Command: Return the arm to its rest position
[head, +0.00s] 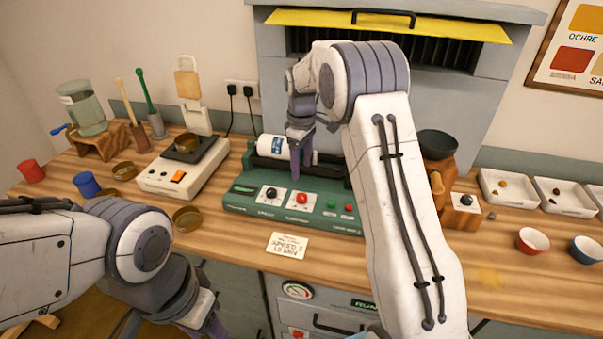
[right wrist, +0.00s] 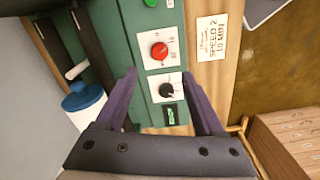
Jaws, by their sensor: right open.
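My right arm reaches up and over the table in the head view, bent at the elbow. Its gripper (head: 299,160) hangs fingers down over the green roller machine (head: 238,197), in front of the white jar (head: 271,146). In the right wrist view its two purple fingers (right wrist: 165,88) are spread with nothing between them. The machine's red knob (right wrist: 159,51) and black knob (right wrist: 169,90) show beyond the fingers. My left arm is folded at the lower left, its gripper (head: 212,326) low by the table's front edge, mostly hidden and cut off; its opening cannot be made out.
A hot plate (head: 161,179), small brass dishes and red and blue cups stand left. A brown grinder (head: 438,160), white trays (head: 503,203) and two bowls stand right. A note card (head: 287,245) lies before the machine. A yellow-edged hood (head: 390,24) is behind.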

